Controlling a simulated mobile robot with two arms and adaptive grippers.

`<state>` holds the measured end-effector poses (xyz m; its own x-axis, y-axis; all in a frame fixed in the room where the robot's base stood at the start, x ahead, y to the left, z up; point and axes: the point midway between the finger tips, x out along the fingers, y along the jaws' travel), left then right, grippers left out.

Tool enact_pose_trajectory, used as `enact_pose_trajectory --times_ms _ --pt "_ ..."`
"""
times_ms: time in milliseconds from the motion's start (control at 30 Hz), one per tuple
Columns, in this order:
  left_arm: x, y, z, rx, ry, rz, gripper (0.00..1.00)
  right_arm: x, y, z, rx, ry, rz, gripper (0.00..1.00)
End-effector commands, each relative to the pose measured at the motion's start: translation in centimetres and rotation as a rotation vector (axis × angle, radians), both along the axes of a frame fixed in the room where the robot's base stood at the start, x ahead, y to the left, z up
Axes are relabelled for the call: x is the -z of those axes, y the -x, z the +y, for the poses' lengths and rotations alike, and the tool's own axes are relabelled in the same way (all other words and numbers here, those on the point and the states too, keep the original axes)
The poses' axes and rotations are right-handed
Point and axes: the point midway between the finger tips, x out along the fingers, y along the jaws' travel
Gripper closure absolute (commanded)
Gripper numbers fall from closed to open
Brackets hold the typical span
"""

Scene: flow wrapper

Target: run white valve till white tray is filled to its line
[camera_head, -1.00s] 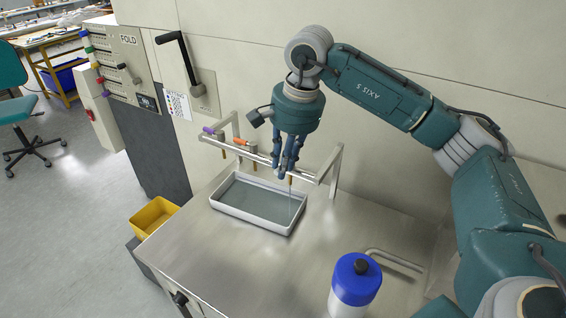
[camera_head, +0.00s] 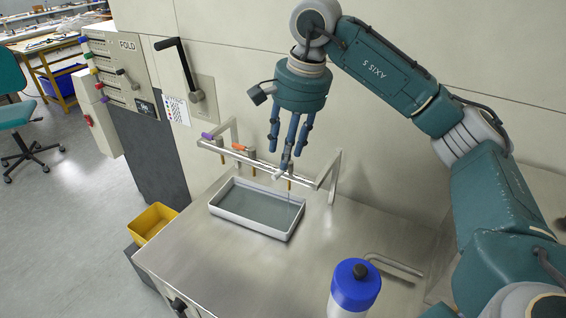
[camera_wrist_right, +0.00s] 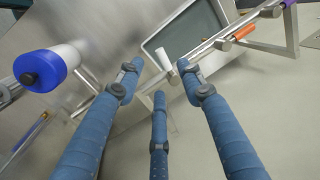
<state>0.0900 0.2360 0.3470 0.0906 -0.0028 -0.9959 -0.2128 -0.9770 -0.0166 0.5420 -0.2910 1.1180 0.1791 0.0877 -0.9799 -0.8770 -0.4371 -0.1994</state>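The white tray (camera_head: 252,232) sits on the steel bench under a rail of valves, with a grey, liquid-like surface inside. Its fill line cannot be made out. The white valve (camera_wrist_right: 164,59) shows its pale handle in the right wrist view; in the head view it (camera_head: 281,168) is small beside the fingertips, at the rail's right end. A faint thin line below its spout looks like a stream, but is hard to tell. My right gripper (camera_head: 288,148) is above the valve, fingers spread, apparently holding nothing; its fingers also show apart in the wrist view (camera_wrist_right: 160,90). My left gripper is out of view.
Purple (camera_head: 207,136) and orange (camera_head: 239,147) valve handles sit further left on the rail. A blue-capped white bottle (camera_head: 354,290) and a bent metal bar (camera_head: 395,264) are at the bench's right. A yellow bin (camera_head: 153,221) stands left of the bench. The bench front is clear.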

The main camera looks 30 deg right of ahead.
Motion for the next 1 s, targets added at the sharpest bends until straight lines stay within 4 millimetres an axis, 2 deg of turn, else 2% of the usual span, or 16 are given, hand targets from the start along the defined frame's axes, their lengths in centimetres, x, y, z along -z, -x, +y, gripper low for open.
enact_pose_trajectory --times_ms 100,333,500,1000 --pt "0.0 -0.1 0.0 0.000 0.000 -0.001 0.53 -2.6 0.4 -0.2 0.000 -0.002 -0.004 0.62" --pt "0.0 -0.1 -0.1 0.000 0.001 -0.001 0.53 -5.5 1.0 -0.5 0.001 0.000 -0.002 0.62" --pt "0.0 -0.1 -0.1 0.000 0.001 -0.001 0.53 -6.0 1.1 -0.6 0.001 0.000 0.000 0.62" --pt "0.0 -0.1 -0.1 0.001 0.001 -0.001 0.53 -6.0 1.1 -0.6 0.001 0.000 0.000 0.62"
